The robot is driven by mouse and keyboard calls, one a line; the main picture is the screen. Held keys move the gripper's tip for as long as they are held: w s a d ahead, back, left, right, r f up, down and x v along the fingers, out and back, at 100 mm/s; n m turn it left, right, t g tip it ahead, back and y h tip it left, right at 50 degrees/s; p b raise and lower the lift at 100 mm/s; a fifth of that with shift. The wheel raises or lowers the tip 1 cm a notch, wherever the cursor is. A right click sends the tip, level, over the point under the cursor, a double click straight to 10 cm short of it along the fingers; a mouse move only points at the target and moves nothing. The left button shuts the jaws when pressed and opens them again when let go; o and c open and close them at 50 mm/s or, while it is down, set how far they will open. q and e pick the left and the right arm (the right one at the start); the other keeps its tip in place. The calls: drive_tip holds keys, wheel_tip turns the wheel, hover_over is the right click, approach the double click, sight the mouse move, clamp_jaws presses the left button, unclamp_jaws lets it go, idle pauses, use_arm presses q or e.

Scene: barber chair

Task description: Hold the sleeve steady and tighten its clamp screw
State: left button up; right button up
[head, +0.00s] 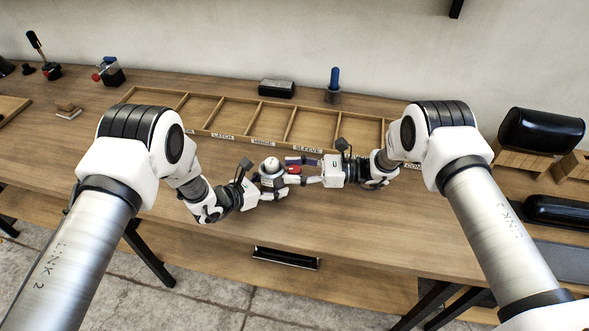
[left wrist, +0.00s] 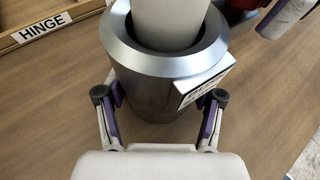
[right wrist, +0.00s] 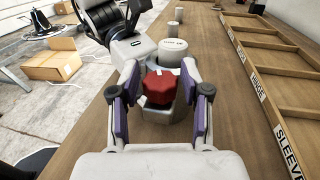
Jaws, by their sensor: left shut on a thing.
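The sleeve (left wrist: 140,68) is a grey metal ring around a pale post (left wrist: 168,18), upright on the bench. In the head view the sleeve (head: 270,181) sits at the bench's middle, under a whitish top. My left gripper (left wrist: 160,112) is shut on the sleeve, its purple-padded fingers on either side. The red clamp screw knob (right wrist: 159,88) sticks out of the sleeve's side towards my right gripper (right wrist: 160,105). That gripper is open, its fingers apart on both sides of the knob, with no visible contact. The knob also shows in the head view (head: 293,170).
Behind the sleeve lies a long wooden tray (head: 237,132) with labelled compartments. A blue-handled tool (head: 334,80) and a black box (head: 277,88) stand behind it. Black cushions on wooden blocks (head: 527,160) are at the right. The bench left of the sleeve is mostly clear.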

use_arm(q)
drive_tip(key=shift+f, duration=0.1)
use_arm(e)
clamp_jaws()
drive_tip(key=shift+t, duration=0.3)
drive_tip(key=m+t, duration=0.2)
drive_tip(key=shift+t+h, duration=0.3)
drive_tip(key=shift+t, duration=0.1)
drive_tip(key=shift+m+t+h, duration=0.7)
drive_tip(key=shift+m+t, duration=0.6)
drive_tip(key=shift+t, duration=0.3)
drive_tip(key=o, duration=0.6)
unclamp_jaws()
drive_tip(key=shift+c, duration=0.2)
